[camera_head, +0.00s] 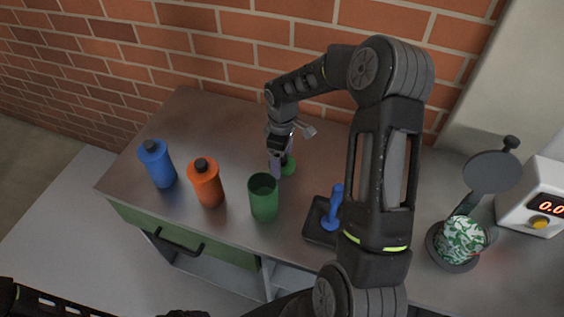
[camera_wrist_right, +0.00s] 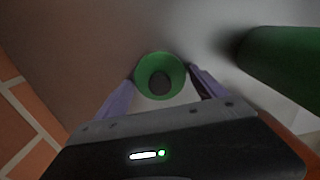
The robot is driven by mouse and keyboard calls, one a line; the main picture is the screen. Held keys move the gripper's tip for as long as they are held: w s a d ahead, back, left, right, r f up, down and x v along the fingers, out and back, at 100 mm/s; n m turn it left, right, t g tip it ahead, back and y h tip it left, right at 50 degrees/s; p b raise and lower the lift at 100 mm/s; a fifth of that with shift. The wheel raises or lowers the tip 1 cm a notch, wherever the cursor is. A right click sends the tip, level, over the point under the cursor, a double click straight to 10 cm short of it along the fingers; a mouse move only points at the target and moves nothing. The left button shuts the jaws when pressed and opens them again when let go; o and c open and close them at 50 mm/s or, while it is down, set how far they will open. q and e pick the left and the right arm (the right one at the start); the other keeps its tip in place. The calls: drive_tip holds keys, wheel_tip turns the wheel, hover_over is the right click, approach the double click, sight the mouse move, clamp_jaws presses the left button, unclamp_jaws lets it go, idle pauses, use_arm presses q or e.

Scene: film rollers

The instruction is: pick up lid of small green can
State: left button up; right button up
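The green lid (camera_head: 289,166) with a dark round knob lies on the metal table behind the open green can (camera_head: 263,198). In the right wrist view the lid (camera_wrist_right: 146,84) is seen from above, between the fingertips. My right gripper (camera_head: 279,170) points down at the lid and partly hides it. Its two purple fingers are spread, one on each side of the lid in the right wrist view (camera_wrist_right: 162,74); I cannot tell whether they touch its rim. The can's dark green side (camera_wrist_right: 290,62) also shows at the right there. My left gripper is not in view.
A blue bottle (camera_head: 158,165) and an orange bottle (camera_head: 206,186) stand left of the can. A black tray (camera_head: 317,230) with a blue-handled tool (camera_head: 334,208) lies right of it. A brick wall (camera_head: 200,50) stands behind.

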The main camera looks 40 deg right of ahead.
drive_tip(key=c, duration=0.9)
wheel_tip(320, 180, up, 9)
drive_tip(key=shift+f+b, duration=0.1)
drive_tip(key=shift+b, duration=0.7)
drive_tip(key=shift+r, duration=0.6)
